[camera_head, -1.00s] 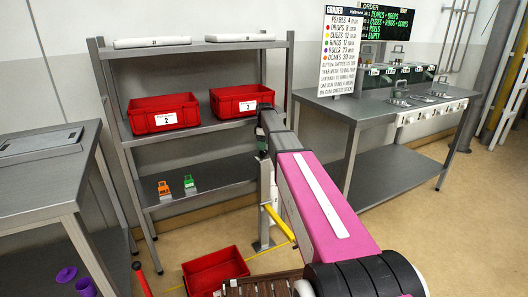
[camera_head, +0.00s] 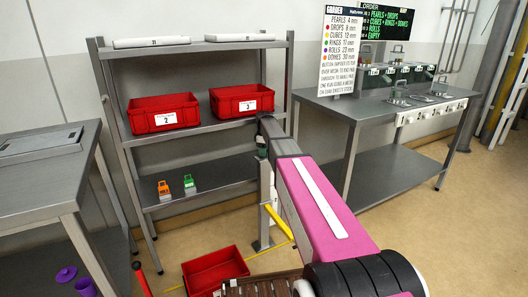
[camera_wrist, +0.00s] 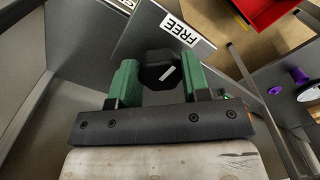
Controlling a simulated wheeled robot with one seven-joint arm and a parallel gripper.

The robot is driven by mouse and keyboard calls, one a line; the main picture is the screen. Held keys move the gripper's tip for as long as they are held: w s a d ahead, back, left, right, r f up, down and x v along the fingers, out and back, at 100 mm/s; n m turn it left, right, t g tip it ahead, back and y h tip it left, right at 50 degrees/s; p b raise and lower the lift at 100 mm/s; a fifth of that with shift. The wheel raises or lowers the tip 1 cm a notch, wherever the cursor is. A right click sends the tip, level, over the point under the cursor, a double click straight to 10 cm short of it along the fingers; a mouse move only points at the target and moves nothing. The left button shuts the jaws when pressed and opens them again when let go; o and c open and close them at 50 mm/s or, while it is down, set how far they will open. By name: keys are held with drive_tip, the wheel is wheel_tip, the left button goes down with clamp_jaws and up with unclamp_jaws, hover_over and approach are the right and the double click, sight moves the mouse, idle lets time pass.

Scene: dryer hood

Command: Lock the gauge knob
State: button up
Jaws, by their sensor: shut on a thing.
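The gauge knob (camera_wrist: 160,72) is black and faceted, with a short white mark slanting toward the upper right. It sits between the two green fingers of my gripper (camera_wrist: 158,72) in the wrist view, and the gripper is shut on it. A grey plate (camera_wrist: 150,38) beyond the knob carries a white label reading FREE (camera_wrist: 181,30). Part of another white label (camera_wrist: 125,5) shows at the top edge, its text cut off. In the head view my pink arm reaches toward the shelf and mostly hides the gripper; the knob cannot be made out there.
A red crate (camera_head: 215,268) is low in front. Steel tables stand left (camera_head: 40,185) and right (camera_head: 375,105).

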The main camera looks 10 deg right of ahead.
drive_tip(key=shift+m, duration=0.3)
drive_tip(key=m, duration=0.3)
drive_tip(key=shift+m, duration=0.3)
drive_tip(key=m, duration=0.4)
drive_tip(key=shift+a+m, duration=0.1)
drive_tip(key=shift+m, duration=0.2)
drive_tip(key=m, duration=0.4)
drive_tip(key=shift+m, duration=0.3)
drive_tip(key=shift+a+m, duration=0.1)
drive_tip(key=shift+m, duration=2.1)
drive_tip(key=o, duration=0.9)
drive_tip(key=shift+o, duration=0.2)
